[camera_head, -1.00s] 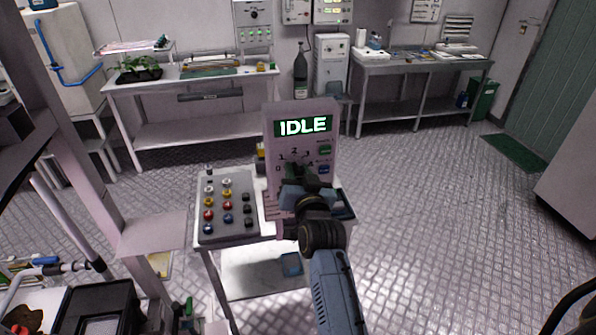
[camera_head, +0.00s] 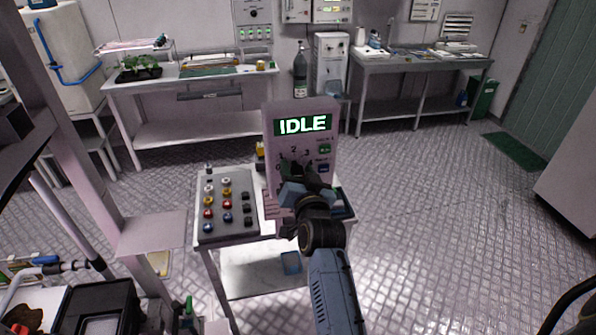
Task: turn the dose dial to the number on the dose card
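The dosing panel (camera_head: 274,148) stands upright on a small white table, with a green screen (camera_head: 303,124) reading "IDLE". Dial numbers (camera_head: 293,150) show on its face, with 1, 2 and 3 legible. The dial itself is hidden behind my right gripper (camera_head: 297,172), which is in front of the panel at the dial's place. Its fingertips are too dark and covered to show whether they are open or shut, or touching the dial. I cannot pick out the dose card. My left gripper is not in view.
A grey tray (camera_head: 236,232) with several coloured caps lies left of the panel on the white table (camera_head: 207,243). Benches stand along the back wall.

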